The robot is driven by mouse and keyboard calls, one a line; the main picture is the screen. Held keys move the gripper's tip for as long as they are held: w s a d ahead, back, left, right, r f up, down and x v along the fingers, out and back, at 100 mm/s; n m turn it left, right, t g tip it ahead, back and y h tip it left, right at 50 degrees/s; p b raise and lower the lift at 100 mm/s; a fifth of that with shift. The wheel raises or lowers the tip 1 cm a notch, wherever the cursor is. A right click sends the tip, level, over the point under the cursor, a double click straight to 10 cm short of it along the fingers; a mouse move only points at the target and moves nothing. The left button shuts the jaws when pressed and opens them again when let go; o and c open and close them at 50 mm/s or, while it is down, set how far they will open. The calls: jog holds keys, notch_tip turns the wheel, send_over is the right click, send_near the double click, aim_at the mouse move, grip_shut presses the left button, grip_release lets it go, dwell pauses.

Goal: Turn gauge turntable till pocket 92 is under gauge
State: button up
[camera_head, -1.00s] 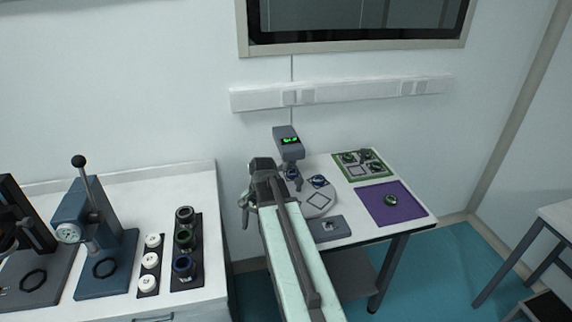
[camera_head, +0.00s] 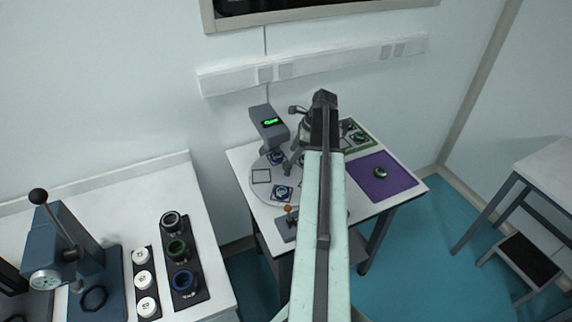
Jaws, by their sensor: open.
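The gauge turntable (camera_head: 257,191) is a pale round disc on the white table. It shows an empty square outline (camera_head: 261,175) at its left and a blue ringed part (camera_head: 282,192) at its front. Another blue part (camera_head: 277,157) sits at the back, near the gauge probe. Pocket numbers are too small to read. The gauge (camera_head: 269,122) is a grey head with a lit green display, standing behind the disc. My gripper (camera_head: 300,112) is at the arm's far end, above the table's back, open and apart from the disc. My arm hides the disc's right side.
A grey box with an orange knob (camera_head: 288,209) sits before the disc. A purple mat (camera_head: 398,179) with a ringed part (camera_head: 380,172) and a green tray (camera_head: 369,145) lie right. A bench at left holds a press (camera_head: 60,255) and several rings and white caps.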

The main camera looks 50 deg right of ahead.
aim_at(288, 164)
jog(key=b+x, duration=0.4)
jog(key=x, duration=0.2)
jog(key=shift+s, duration=0.1)
jog(key=shift+r, duration=0.1)
jog(key=shift+c, duration=0.3)
grip_shut()
dwell(0.8)
